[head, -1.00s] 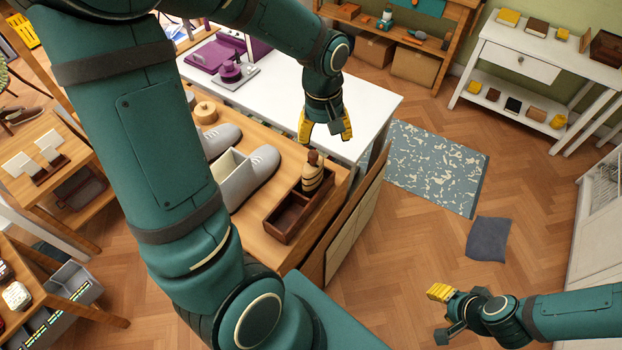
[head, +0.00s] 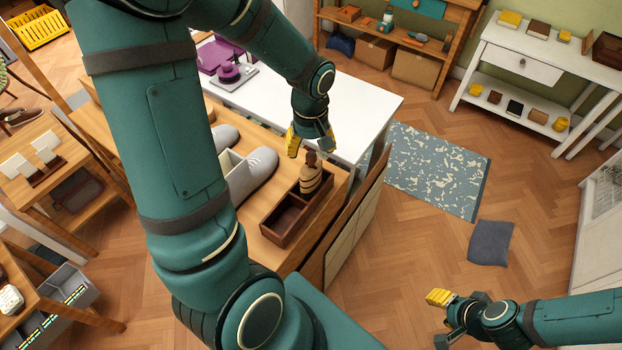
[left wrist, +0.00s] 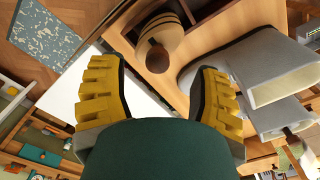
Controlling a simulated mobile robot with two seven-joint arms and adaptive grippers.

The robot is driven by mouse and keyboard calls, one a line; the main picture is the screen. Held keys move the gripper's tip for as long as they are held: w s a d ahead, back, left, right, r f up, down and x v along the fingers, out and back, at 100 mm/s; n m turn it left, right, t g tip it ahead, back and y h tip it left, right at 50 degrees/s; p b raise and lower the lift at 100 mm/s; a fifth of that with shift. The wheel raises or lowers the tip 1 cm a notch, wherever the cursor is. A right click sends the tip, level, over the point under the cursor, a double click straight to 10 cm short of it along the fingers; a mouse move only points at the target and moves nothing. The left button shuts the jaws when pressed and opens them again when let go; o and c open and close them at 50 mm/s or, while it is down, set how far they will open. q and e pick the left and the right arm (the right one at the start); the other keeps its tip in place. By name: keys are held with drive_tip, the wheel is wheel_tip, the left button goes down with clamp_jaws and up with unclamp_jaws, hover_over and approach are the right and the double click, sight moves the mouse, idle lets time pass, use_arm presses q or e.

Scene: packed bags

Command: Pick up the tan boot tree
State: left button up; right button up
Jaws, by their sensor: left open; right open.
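The tan boot tree (head: 311,177), banded with dark stripes and topped by a dark brown knob, stands in a compartment of a brown wooden tray (head: 271,227). In the left wrist view the boot tree (left wrist: 160,28) shows beyond the fingers, its knob towards the camera. My left gripper (head: 311,145) is open and empty, just above and behind the boot tree in the head view. Its yellow fingers (left wrist: 158,90) are spread in the left wrist view, not touching it. My right gripper (head: 440,319) is open and empty over the floor at lower right.
Grey shoes (head: 258,173) stand left of the tray on the wooden counter. A white table (head: 350,105) lies behind, with a purple item (head: 230,72) on it. My left arm hides part of the counter.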

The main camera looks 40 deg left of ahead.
sight(311, 154)
use_arm(q)
drive_tip(key=f, duration=0.4)
drive_tip(key=shift+w+a+b, duration=0.1)
drive_tip(key=shift+w+b, duration=0.1)
drive_tip(key=shift+b, duration=0.1)
drive_tip(key=shift+r, duration=0.1)
clamp_jaws()
drive_tip(key=shift+r, duration=0.1)
